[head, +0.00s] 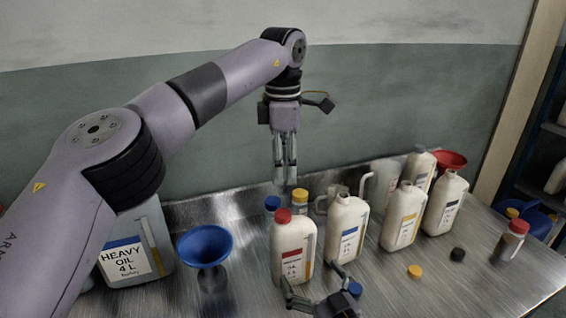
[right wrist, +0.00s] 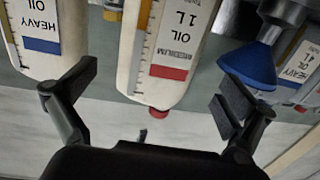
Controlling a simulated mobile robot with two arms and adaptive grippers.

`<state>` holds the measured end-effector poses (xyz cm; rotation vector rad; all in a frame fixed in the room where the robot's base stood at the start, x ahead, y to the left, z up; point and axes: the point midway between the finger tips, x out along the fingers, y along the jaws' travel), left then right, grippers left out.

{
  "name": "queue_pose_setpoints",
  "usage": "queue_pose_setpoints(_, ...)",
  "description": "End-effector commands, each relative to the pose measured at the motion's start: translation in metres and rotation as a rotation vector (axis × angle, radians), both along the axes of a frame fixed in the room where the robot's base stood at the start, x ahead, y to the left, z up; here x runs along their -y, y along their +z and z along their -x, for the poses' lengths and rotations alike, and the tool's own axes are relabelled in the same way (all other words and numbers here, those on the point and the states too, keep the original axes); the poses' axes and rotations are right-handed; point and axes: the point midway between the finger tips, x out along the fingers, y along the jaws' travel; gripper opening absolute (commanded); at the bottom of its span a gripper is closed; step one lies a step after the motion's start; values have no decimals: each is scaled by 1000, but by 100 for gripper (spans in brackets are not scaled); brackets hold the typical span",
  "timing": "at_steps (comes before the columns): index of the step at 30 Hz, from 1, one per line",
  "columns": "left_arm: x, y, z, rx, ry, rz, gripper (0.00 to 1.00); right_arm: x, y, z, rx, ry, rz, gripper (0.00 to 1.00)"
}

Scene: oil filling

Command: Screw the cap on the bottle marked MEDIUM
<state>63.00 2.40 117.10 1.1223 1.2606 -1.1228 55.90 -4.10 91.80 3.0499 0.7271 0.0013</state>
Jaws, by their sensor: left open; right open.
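The bottle marked MEDIUM (head: 291,255) is white with a red-banded label and stands upright on the metal table. It shows upside down in the right wrist view (right wrist: 157,85). A red cap (head: 283,215) sits on its neck, also seen in the right wrist view (right wrist: 157,112); how tight it is I cannot tell. My left gripper (head: 285,178) points down above the bottle, its two fingers slightly apart and empty. My right gripper (head: 316,284) is wide open, low in front of the bottle. In its wrist view, the red cap lies between the spread fingers (right wrist: 157,92), not touched.
A blue-label bottle (head: 347,232) stands close on the right, with more white bottles (head: 403,218) beyond. A blue funnel (head: 205,245) and a HEAVY OIL can (head: 135,245) stand left. Loose blue (head: 355,289), yellow (head: 414,271) and black (head: 458,254) caps lie on the table.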

Motion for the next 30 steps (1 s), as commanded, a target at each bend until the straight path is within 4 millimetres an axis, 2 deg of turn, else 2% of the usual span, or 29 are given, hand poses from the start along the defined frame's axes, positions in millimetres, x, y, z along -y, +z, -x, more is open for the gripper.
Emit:
queue_pose_setpoints(3,0,0,0,0,0,0,52,7,-1,15,-2,0,-1,100)
queue_pose_setpoints(6,0,0,0,0,0,0,52,10,0,20,0,0,-1,100)
queue_pose_setpoints(18,0,1,0,0,0,0,52,11,2,22,1,0,0,100)
queue_pose_setpoints(20,0,7,0,0,0,0,52,11,7,22,1,0,0,100)
queue_pose_setpoints(30,0,63,0,0,0,0,52,11,63,22,0,0,0,100)
